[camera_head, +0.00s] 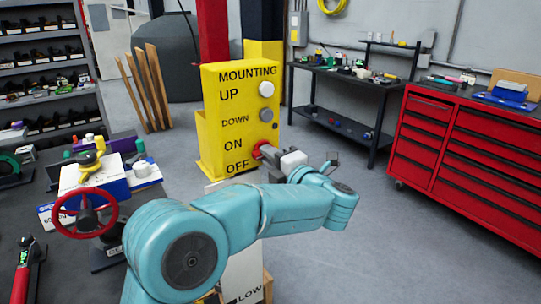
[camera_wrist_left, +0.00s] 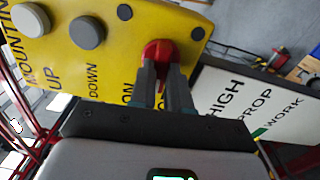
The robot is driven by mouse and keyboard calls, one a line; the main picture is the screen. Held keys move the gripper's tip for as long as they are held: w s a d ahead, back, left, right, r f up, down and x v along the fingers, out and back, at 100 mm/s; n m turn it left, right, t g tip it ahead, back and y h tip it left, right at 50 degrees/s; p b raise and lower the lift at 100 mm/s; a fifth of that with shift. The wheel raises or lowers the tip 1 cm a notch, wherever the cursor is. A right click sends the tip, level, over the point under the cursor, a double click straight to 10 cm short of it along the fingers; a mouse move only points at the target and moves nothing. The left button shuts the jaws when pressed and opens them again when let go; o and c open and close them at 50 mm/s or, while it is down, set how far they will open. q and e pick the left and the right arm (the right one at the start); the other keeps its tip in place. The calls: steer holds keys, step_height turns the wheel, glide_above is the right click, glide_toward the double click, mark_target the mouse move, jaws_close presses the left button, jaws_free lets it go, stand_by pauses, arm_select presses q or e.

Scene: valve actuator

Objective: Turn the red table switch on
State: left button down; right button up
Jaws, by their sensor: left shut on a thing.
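The red switch (camera_head: 260,149) sits on the front face of a yellow control box (camera_head: 226,85), beside the words ON and OFF. My left arm reaches across the head view, and my left gripper (camera_head: 272,156) is at the switch. In the left wrist view, the two fingers of the left gripper (camera_wrist_left: 163,80) are closed around the red switch (camera_wrist_left: 157,52). The switch's exact turn angle is hard to tell, as the fingers cover part of it. My right gripper is not in view.
The box also carries a white button (camera_head: 266,89) and a grey button (camera_head: 268,125). A red valve wheel (camera_head: 86,213) and tools lie on the table at left. A red drawer cabinet (camera_head: 470,140) stands at right. Open floor lies between.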

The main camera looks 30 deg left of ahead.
arm_select(q)
steer(key=m+p, duration=0.1)
steer(key=m, duration=0.2)
steer(key=m+p, duration=0.2)
steer(key=m, duration=0.1)
steer(key=m+p, duration=0.2)
steer(key=m, duration=0.1)
steer(key=shift+r, duration=0.25)
steer(key=shift+m, duration=0.4)
steer(key=c, duration=1.1)
jaws_free()
steer(key=shift+d+f, duration=0.1)
